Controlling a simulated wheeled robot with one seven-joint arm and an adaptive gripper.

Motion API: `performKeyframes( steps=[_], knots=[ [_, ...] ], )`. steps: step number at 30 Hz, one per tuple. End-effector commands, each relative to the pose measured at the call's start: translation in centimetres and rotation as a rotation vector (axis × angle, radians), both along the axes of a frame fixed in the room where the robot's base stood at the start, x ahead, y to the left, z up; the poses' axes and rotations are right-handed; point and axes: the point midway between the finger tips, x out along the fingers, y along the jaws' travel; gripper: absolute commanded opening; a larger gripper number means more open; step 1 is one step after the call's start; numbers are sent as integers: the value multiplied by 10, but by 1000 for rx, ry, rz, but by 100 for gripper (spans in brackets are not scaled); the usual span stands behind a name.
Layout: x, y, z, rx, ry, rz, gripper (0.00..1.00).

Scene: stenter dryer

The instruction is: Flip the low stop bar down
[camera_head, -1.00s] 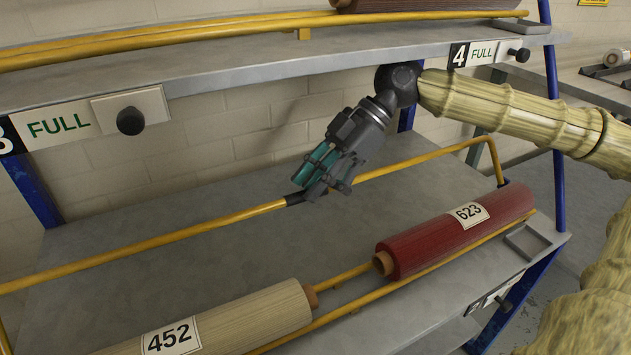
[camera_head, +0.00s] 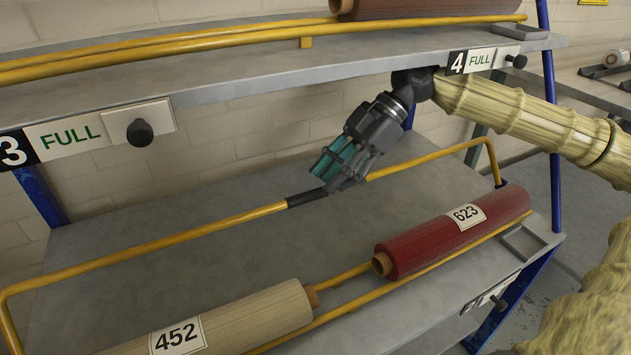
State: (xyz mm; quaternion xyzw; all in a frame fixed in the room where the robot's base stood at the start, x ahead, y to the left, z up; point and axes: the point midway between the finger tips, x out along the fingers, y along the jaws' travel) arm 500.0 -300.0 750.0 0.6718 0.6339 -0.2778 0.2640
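The low stop bar (camera_head: 232,218) is a yellow tube with bent ends and a black sleeve (camera_head: 306,198) near its middle. It stands raised above the lower shelf, crossing behind the rolls. My gripper (camera_head: 342,184) points down and left, with its fingertips at the right end of the black sleeve. The fingers overlap the bar in the picture; contact is unclear. Teal pads show on the fingers, but I cannot tell whether they are open or closed around the bar.
A red roll labelled 623 (camera_head: 430,245) and a cream roll labelled 452 (camera_head: 240,318) lie at the front of the lower shelf (camera_head: 215,262). The upper shelf edge (camera_head: 270,78), with its yellow bar (camera_head: 200,40), runs above my gripper. A blue post (camera_head: 550,120) stands at right.

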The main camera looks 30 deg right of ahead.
Motion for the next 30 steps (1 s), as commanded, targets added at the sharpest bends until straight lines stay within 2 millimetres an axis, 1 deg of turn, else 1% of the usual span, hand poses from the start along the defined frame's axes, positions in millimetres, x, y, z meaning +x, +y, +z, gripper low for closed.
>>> performKeyframes(
  steps=[1, 18, 24, 30],
  knots=[
    [0, -6, -2, -2, 4, -4, 36],
    [-2, -48, -1, 0, 2, -2, 36],
    [-3, -55, -1, -1, 1, 0, 36],
    [-3, -56, -2, -1, 1, 0, 36]
  ],
)
